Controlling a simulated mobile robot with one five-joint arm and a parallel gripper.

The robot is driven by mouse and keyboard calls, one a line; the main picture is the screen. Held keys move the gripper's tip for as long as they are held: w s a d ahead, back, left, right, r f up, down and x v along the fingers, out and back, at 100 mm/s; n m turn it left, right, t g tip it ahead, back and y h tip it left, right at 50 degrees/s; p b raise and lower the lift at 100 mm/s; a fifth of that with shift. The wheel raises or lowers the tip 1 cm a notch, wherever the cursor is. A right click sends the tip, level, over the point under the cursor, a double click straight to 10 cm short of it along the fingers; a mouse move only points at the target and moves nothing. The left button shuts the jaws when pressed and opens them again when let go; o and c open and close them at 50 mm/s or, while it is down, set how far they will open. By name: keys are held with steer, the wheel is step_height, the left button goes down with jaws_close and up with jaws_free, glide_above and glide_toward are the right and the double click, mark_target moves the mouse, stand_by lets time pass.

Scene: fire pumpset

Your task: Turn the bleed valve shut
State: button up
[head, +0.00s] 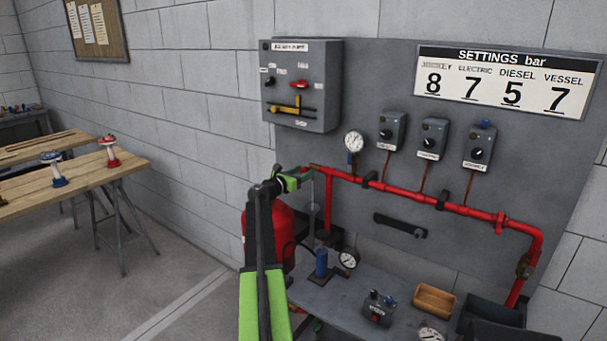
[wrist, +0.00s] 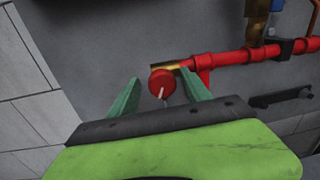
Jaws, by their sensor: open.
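The bleed valve's round red knob (wrist: 161,84) shows in the wrist view, with a white line on its face running nearly up and down. It sits at the brass left end of the red pipe (wrist: 228,60). My gripper (wrist: 161,78) is open, with one green finger left of the knob and one right of it, and gaps on both sides. Whether the fingertips reach the knob's depth I cannot tell. In the head view my gripper (head: 294,180) is at the left end of the red pipe (head: 405,190) and hides the knob.
A pressure gauge (head: 354,142) and three grey switch boxes stand above the pipe. A control cabinet (head: 302,85) hangs above my gripper. A black wrench-like bar (head: 400,225) is below the pipe. A bench (head: 345,292) with a wooden tray (head: 435,300) lies underneath.

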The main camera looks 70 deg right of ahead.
steer(key=shift+s+d, duration=0.15)
steer(key=shift+d, duration=0.3)
